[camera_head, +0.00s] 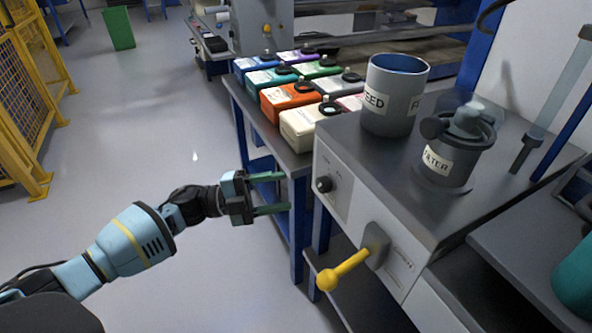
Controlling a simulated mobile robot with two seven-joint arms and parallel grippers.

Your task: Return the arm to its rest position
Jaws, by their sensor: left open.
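My left arm (130,240) reaches in from the lower left, over the grey floor. Its left gripper (280,193) points to the right, with two thin green fingers spread apart and nothing between them. In the picture the fingertips overlap the blue leg area of the bench; I cannot tell whether they touch it. The gripper appears left of the grey machine and above its yellow-knobbed lever (343,270). My right gripper is not in view.
The grey machine (420,210) carries a FEED canister (392,98) and a FILTER canister (455,158). Several coloured containers (290,98) stand on the bench (262,128) behind. A yellow mesh fence (30,90) is at left. Open floor (130,130) lies between fence and bench.

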